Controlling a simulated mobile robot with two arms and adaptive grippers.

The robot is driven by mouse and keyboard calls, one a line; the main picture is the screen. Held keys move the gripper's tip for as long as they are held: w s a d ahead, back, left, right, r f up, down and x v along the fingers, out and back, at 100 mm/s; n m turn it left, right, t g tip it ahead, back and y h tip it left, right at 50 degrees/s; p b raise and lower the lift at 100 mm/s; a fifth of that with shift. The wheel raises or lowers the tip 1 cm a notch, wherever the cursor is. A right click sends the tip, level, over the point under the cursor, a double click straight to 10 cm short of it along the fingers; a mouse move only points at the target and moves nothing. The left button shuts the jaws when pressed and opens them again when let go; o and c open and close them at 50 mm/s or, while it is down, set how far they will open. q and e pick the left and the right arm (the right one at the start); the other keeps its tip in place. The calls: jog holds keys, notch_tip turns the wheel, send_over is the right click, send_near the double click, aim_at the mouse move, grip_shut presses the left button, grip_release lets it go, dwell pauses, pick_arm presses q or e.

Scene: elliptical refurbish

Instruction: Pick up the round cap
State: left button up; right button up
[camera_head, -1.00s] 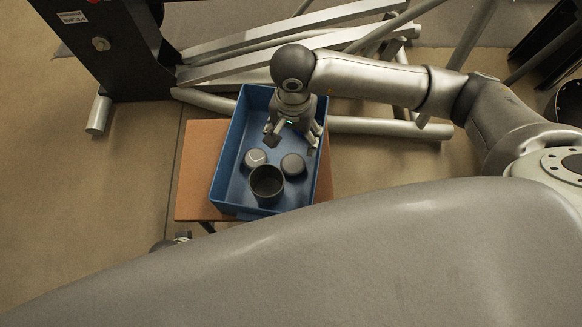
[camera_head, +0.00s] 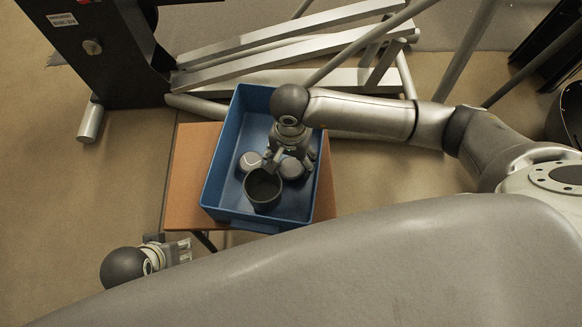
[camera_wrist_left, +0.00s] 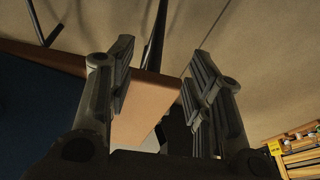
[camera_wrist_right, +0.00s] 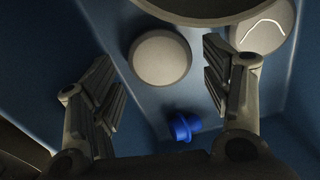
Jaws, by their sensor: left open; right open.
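A plain grey round cap (camera_head: 293,169) lies in the blue bin (camera_head: 217,176), partly covered by my right gripper (camera_head: 289,160) in the head view. In the right wrist view this round cap (camera_wrist_right: 160,60) shows between and beyond the open, empty fingers. A second round piece with a pale curved line (camera_head: 251,162) lies to its left in the head view; it also shows in the right wrist view (camera_wrist_right: 265,28). A dark open cup (camera_head: 263,190) stands in front of both. My left gripper (camera_head: 184,250) is open and empty, low beside the table's front left.
The bin stands on a brown table (camera_head: 186,185). A small blue part (camera_wrist_right: 183,127) is on the bin floor in the right wrist view. Grey metal beams (camera_head: 270,55) lie behind the table. A yellow rack (camera_wrist_left: 297,153) shows in the left wrist view.

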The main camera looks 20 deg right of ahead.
aim_at(291, 168)
jog(key=shift+f, duration=1.9)
jog(key=c, duration=0.6)
pick_arm(q)
jog(key=v, duration=0.2)
jog(key=shift+r, duration=0.35)
pick_arm(e)
jog(key=shift+c, duration=0.2)
jog(key=shift+r, duration=0.15)
